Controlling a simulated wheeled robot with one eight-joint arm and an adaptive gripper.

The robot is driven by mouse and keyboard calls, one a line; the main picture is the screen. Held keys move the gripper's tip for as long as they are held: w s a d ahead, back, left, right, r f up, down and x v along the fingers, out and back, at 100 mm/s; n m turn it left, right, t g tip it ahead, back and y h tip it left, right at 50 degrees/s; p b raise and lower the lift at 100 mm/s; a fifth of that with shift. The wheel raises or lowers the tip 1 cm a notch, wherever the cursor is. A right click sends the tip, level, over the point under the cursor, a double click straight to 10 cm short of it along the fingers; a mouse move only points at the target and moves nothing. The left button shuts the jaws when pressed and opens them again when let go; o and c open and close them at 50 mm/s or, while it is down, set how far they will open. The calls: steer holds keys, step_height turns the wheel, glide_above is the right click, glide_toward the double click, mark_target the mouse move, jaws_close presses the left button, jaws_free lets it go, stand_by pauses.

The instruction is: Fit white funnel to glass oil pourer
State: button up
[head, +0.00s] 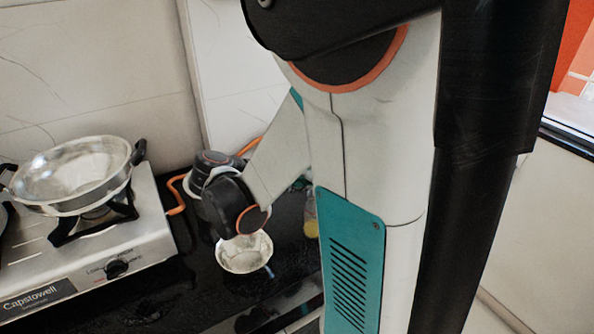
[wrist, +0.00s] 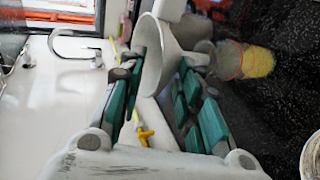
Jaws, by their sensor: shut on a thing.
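My gripper (wrist: 163,62) is shut on the white funnel (wrist: 153,58) in the wrist view, with a teal-padded finger on each side of it. The funnel's wide mouth faces left in that picture and its narrow end points right. The glass oil pourer (wrist: 256,62), with yellow contents, stands just right of the funnel's narrow end. I cannot tell whether the two touch. In the head view a yellowish part of the pourer (head: 311,229) shows beside my arm; the rest is hidden. My gripper and the funnel are hidden behind my arm there.
A metal bowl (head: 244,253) stands on the black counter (head: 165,293). A stove (head: 143,250) with a wide metal pan (head: 75,178) is at the left. The wrist view shows a sink faucet (wrist: 75,45) and a yellow object (wrist: 146,133) below the fingers.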

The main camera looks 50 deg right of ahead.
steer(key=shift+f+b, duration=1.4)
steer(key=shift+f, duration=0.9)
steer(key=shift+f, duration=0.15)
steer(key=o, duration=1.1)
steer(key=shift+a, duration=0.1)
steer(key=v, duration=1.2)
